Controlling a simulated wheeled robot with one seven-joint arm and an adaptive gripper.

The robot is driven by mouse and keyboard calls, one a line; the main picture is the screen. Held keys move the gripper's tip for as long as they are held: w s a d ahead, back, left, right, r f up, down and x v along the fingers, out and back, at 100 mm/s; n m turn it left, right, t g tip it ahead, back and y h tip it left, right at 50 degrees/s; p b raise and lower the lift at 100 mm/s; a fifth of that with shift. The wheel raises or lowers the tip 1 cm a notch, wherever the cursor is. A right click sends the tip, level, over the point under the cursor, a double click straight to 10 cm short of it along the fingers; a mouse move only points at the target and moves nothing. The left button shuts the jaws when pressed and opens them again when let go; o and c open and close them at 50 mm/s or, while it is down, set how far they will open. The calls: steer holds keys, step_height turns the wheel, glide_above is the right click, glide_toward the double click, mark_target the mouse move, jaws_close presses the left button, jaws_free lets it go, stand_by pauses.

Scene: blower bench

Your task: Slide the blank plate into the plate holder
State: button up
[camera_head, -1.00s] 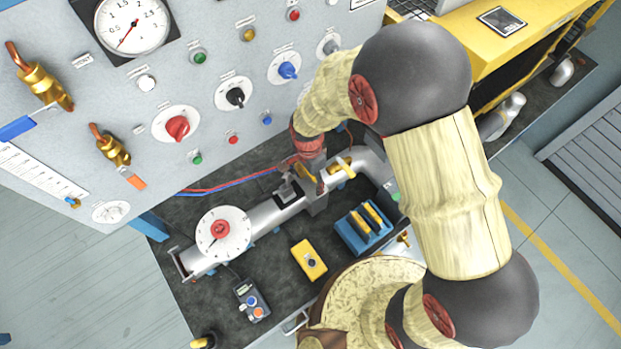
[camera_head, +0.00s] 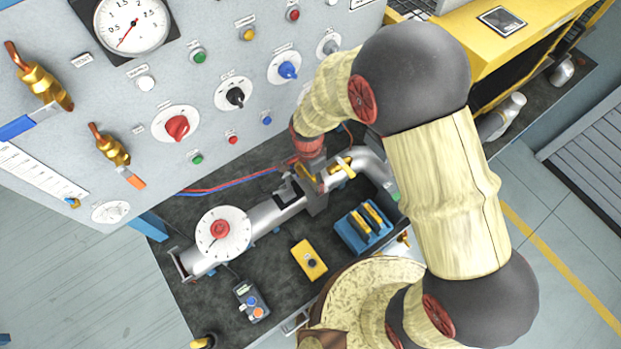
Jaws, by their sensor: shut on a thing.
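My gripper (camera_head: 311,168) points down over the metal pipe on the bench and is shut on a small yellow-edged piece, which appears to be the blank plate (camera_head: 306,173). Most of the plate is hidden by my gripper and wrist. The grey plate holder (camera_head: 317,203) is an upright block set across the pipe, just below my gripper in the picture. The plate is at or just above the holder's top; I cannot tell how far it sits inside the slot.
A blue rack (camera_head: 350,238) with yellow-edged plates stands in front of the pipe. A yellow box (camera_head: 309,260), a small control box (camera_head: 251,303) and a white dial (camera_head: 223,232) are nearby. A yellow handle (camera_head: 342,165) sits on the pipe, close right. The gauge panel (camera_head: 180,70) rises behind.

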steer(key=shift+r, duration=0.35)
steer(key=shift+f, duration=0.4)
stand_by(3.1)
steer(key=shift+r+p, duration=0.3)
steer(key=shift+r, duration=0.05)
stand_by(0.4)
steer(key=o, duration=1.8)
steer(key=r, duration=1.2)
steer(key=shift+w+a, duration=0.25)
steer(key=shift+w, duration=0.05)
